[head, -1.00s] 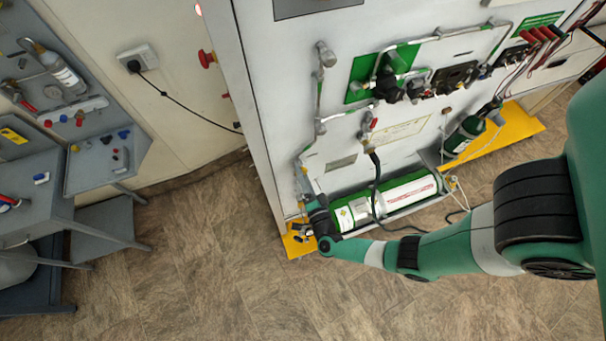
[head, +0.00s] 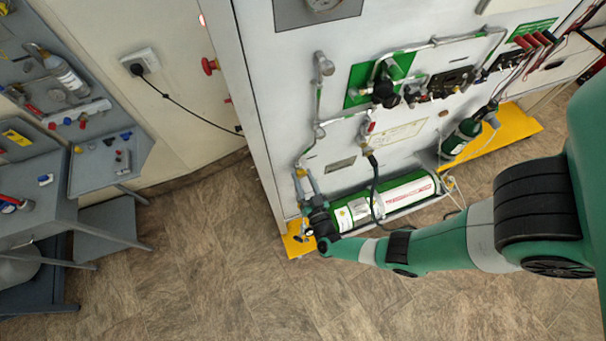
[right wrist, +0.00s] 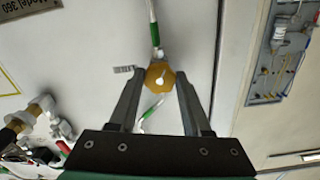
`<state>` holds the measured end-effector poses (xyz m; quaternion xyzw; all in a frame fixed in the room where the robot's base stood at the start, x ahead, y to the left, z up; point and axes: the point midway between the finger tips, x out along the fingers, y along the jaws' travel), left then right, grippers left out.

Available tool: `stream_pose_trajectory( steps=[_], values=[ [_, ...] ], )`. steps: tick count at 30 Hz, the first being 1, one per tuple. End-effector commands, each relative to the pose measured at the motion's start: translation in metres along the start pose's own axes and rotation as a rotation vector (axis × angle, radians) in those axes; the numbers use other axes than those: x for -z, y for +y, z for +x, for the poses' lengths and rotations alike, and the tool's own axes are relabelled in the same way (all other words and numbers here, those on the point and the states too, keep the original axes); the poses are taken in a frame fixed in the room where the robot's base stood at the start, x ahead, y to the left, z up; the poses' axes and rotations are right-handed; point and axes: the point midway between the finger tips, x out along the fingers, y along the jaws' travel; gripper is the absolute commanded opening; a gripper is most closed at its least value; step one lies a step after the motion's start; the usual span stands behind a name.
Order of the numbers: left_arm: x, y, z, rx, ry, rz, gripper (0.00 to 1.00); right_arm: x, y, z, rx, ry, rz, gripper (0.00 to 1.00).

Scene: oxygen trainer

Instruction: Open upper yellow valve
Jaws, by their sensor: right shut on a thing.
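The upper yellow valve (right wrist: 160,77) is a round yellow knob on the white panel, with green-banded pipe above and below it. In the right wrist view, the fingertips of my right gripper (right wrist: 161,82) are on either side of the knob and shut on it. In the head view, this gripper (head: 306,176) reaches up along the panel's lower left edge to the small yellow valve (head: 300,172), which the fingers partly cover. My left gripper is in neither view.
A green and white cylinder (head: 400,199) lies on a shelf right of the gripper, with a black hose (head: 374,185) hanging before it. A yellow base plate (head: 295,246) sits at floor level. A grey workbench (head: 110,165) stands left, with open floor between.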

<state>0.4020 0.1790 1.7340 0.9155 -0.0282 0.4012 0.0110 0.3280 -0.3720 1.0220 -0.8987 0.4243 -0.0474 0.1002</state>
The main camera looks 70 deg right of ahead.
Motion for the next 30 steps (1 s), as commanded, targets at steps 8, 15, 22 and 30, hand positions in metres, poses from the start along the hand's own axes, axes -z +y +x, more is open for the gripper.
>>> stream_pose_trajectory(
  steps=[8, 15, 22, 30],
  values=[
    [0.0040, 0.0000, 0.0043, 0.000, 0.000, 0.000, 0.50, 0.0011, -0.0002, 0.0001, 0.000, 0.001, -0.244, 0.00],
    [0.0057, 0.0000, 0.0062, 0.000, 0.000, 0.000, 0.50, 0.0011, -0.0002, 0.0003, 0.000, 0.002, -0.398, 0.00],
    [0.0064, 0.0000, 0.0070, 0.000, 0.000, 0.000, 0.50, 0.0006, 0.0001, 0.0001, 0.000, 0.001, -0.478, 0.00],
    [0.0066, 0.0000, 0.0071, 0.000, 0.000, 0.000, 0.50, 0.0004, 0.0001, 0.0000, 0.001, 0.001, -0.502, 0.00]
  ],
)
